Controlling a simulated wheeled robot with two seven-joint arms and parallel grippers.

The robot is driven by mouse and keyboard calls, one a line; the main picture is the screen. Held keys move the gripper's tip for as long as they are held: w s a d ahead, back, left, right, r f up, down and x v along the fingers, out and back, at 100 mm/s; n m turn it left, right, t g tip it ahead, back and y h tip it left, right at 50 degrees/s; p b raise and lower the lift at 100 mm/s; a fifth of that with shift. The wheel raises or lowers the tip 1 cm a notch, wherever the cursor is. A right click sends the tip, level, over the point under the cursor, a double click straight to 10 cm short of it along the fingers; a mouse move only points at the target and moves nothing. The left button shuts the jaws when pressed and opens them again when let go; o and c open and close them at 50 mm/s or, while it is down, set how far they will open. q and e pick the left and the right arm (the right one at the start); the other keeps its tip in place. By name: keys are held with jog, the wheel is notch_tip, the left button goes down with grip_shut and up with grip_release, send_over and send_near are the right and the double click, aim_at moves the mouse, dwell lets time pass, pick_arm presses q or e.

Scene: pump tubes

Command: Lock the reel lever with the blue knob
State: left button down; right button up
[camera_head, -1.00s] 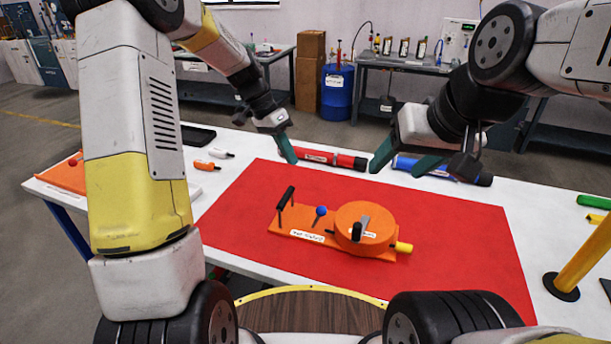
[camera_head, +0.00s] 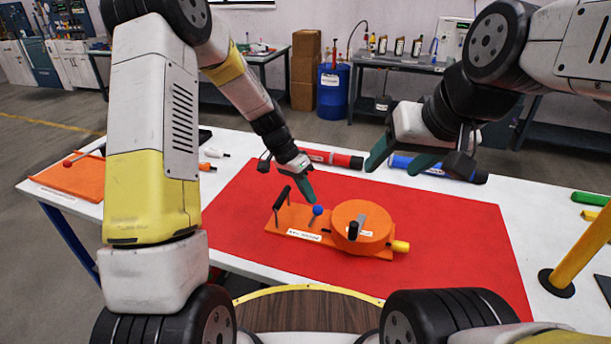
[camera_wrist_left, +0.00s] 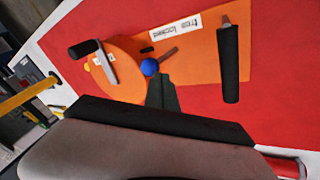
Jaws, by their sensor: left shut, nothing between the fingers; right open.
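The orange reel fixture (camera_head: 284,233) lies on a red mat, with a round orange reel (camera_head: 345,216) on its right part. The blue knob (camera_head: 318,210) tops a short dark lever left of the reel; it also shows in the left wrist view (camera_wrist_left: 149,67), with a white "free / locked" label (camera_wrist_left: 176,27) near it. My left gripper (camera_head: 311,199) is shut and empty, its tip just above and behind the knob. In the left wrist view its fingers (camera_wrist_left: 160,84) end close beside the knob; I cannot tell if they touch. My right gripper (camera_head: 400,165) is open and empty, above the mat's back edge.
A black handle (camera_head: 283,196) stands at the fixture's left end, and a crank with a black grip (camera_head: 353,231) sits on the reel. A red tube (camera_head: 335,159) and a blue tube (camera_head: 403,165) lie behind the mat. A yellow post (camera_head: 580,250) stands at right.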

pick_arm(q)
jog(key=shift+s+d+f, duration=0.15)
jog(key=shift+s+d, duration=0.15)
jog(key=shift+d, duration=0.2)
jog(key=shift+s+d+f, duration=0.1)
jog(key=shift+s+d, duration=0.15)
jog(key=shift+d, duration=0.2)
jog(key=shift+a, duration=0.1)
